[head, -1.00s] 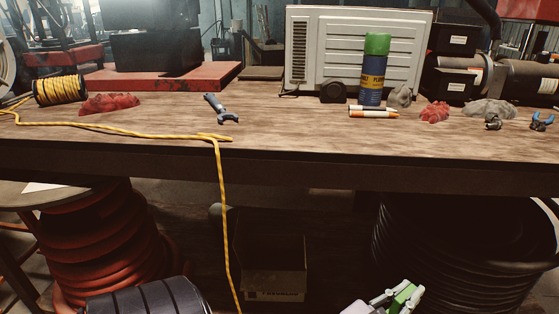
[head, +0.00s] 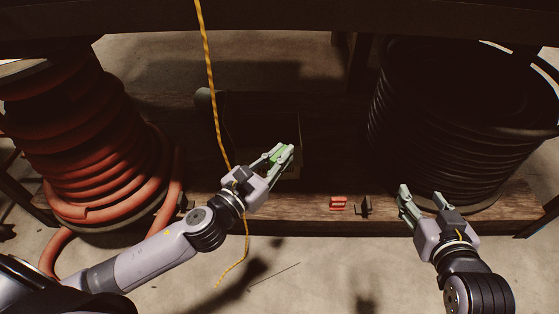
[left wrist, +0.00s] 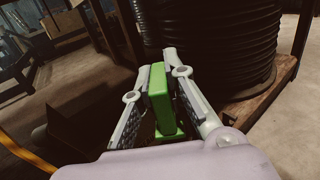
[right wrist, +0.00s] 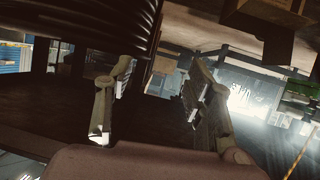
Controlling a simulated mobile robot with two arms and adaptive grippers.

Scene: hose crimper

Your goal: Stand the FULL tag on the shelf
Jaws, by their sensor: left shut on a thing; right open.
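A green tag (left wrist: 158,98) is gripped between the fingers of my left gripper (left wrist: 168,58) in the left wrist view; no lettering is readable on it. In the head view the green tag (head: 278,156) shows between the fingertips of my left gripper (head: 281,158), in front of the box on the shelf. The low wooden shelf (head: 300,209) runs under the bench between the two reels. My right gripper (head: 421,196) is open and empty at the shelf's right front; it also shows open in the right wrist view (right wrist: 160,88).
A small red piece (head: 338,203) and a small dark stand (head: 363,206) are at the shelf's front edge. A dark open box (head: 262,110) stands behind my left gripper. A red hose reel (head: 75,140) is left, a black hose reel (head: 440,130) right. A yellow rope (head: 208,60) hangs down.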

